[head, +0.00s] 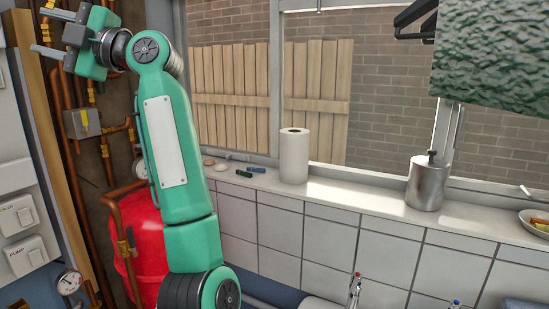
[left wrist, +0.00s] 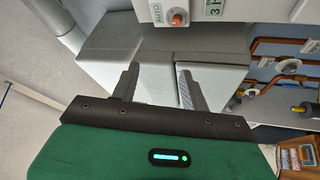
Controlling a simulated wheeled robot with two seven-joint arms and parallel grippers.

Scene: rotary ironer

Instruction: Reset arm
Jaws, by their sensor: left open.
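My left arm (head: 168,145) is green and grey and stands raised in the left of the head view, bent at the top. My left gripper (head: 42,31) is at the upper left, pointing left, with its two grey fingers apart and nothing between them. In the left wrist view, my left gripper (left wrist: 156,76) shows its two dark fingers spread and empty in front of a grey cabinet (left wrist: 107,40). My right gripper is in neither view.
Copper pipes (head: 83,165) and a red tank (head: 140,240) are beside and behind my arm. A paper roll (head: 294,157) and a metal canister (head: 427,184) stand on the window sill (head: 350,196). A green textured sheet (head: 490,55) hangs at the upper right.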

